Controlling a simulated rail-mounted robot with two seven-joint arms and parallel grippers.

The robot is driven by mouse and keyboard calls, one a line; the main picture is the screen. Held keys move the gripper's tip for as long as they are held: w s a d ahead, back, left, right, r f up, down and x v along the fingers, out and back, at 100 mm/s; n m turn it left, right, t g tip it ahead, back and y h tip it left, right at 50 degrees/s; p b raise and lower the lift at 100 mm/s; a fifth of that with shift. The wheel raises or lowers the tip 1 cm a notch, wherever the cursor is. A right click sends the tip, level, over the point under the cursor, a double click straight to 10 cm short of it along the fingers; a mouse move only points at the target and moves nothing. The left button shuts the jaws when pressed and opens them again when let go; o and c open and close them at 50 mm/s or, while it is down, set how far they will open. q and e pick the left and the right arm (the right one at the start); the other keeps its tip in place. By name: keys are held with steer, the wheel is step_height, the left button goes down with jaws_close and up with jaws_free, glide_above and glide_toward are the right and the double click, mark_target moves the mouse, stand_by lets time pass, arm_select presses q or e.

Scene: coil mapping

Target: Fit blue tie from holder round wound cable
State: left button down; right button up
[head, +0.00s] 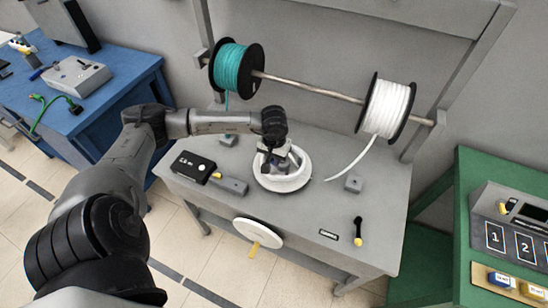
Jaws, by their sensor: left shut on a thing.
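The wound cable (296,184) is a white ring lying on the grey bench. My left gripper (270,172) points down over the ring's back-left part, its fingers in or just above the opening. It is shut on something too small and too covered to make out. I see no blue tie in it. A small holder (20,43) with coloured pieces, yellow and blue among them, stands at the far left on the blue table; I cannot tell if these are ties. My right gripper is not in view.
Teal (237,68) and white (389,108) spools hang on a rod behind the bench (310,225). A loose white cable end (345,168) hangs down to the right of the ring.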

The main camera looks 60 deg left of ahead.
arm_select(q)
step_height(320, 180, down, 4)
steer(key=shift+f+b, duration=0.2)
steer(key=shift+b, duration=0.8)
steer(key=shift+f, duration=0.2)
steer(key=shift+f+b, duration=0.3)
steer(key=shift+b, duration=0.2)
steer(key=shift+f+b, duration=0.55)
steer(key=shift+f+b, duration=0.5)
steer(key=shift+b, duration=0.05)
steer(key=shift+f, duration=0.2)
